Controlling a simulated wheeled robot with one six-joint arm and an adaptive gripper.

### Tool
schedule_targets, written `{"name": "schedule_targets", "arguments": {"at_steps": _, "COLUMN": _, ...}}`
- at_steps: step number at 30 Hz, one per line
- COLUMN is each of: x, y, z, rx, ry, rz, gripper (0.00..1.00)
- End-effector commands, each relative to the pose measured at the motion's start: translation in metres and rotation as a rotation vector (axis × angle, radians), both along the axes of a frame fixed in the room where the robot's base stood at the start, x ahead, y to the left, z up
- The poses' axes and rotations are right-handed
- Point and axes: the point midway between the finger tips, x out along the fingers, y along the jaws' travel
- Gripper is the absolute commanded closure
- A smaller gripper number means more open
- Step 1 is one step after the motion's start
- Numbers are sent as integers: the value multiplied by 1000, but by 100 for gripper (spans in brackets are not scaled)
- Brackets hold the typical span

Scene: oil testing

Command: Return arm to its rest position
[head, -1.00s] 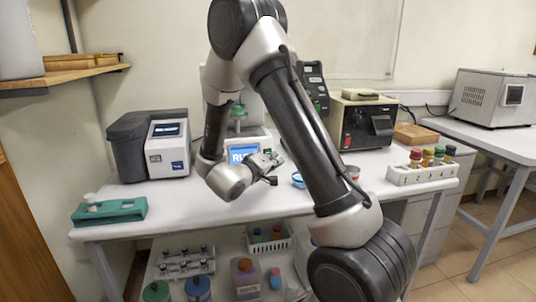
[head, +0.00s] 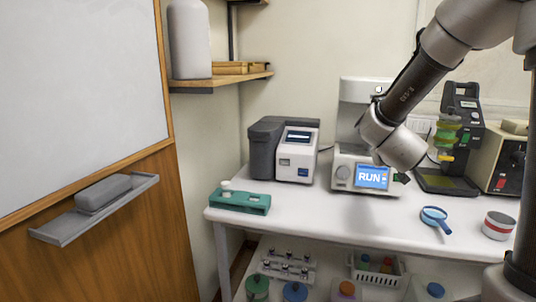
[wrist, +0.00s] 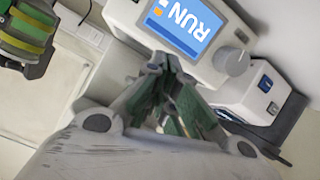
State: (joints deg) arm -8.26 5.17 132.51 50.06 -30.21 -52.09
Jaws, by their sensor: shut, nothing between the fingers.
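My gripper (wrist: 165,85) is shut and empty in the wrist view, its fingertips meeting just below the RUN screen (wrist: 185,25). In the head view my arm comes in from the upper right and is bent down. Its end hangs in front of the white tester (head: 350,125) with the blue RUN screen (head: 373,177). There only a small dark part of my gripper (head: 401,178) shows; the rest is hidden behind the wrist. I cannot tell the gap between the fingertips and the tester.
A black device (head: 460,105) with a green and yellow part stands right of the arm. The table's front middle is clear.

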Motion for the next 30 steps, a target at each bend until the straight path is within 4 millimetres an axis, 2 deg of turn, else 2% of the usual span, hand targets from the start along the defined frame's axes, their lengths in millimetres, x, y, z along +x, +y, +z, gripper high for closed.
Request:
{"name": "schedule_targets", "arguments": {"at_steps": 1, "x": -13, "y": 12, "z": 18, "rx": 76, "ry": 6, "rz": 69, "gripper": 100}}
{"name": "schedule_targets", "arguments": {"at_steps": 3, "x": -38, "y": 29, "z": 33, "rx": 176, "ry": 58, "rz": 164, "gripper": 100}}
{"name": "schedule_targets", "arguments": {"at_steps": 5, "x": -67, "y": 40, "z": 42, "rx": 243, "ry": 122, "rz": 229, "gripper": 100}}
{"name": "schedule_targets", "arguments": {"at_steps": 8, "x": -127, "y": 47, "z": 49, "rx": 315, "ry": 262, "rz": 287, "gripper": 100}}
{"name": "schedule_targets", "arguments": {"at_steps": 12, "x": -218, "y": 33, "z": 47, "rx": 346, "ry": 474, "rz": 253, "gripper": 100}}
{"name": "schedule_targets", "arguments": {"at_steps": 15, "x": -272, "y": 15, "z": 43, "rx": 341, "ry": 592, "rz": 177, "gripper": 100}}
{"name": "schedule_targets", "arguments": {"at_steps": 18, "x": -308, "y": 1, "z": 40, "rx": 332, "ry": 667, "rz": 104, "gripper": 100}}
{"name": "schedule_targets", "arguments": {"at_steps": 22, "x": -329, "y": -8, "z": 39, "rx": 325, "ry": 708, "rz": 54, "gripper": 100}}
{"name": "schedule_targets", "arguments": {"at_steps": 30, "x": -331, "y": -9, "z": 39, "rx": 325, "ry": 715, "rz": 50, "gripper": 100}}
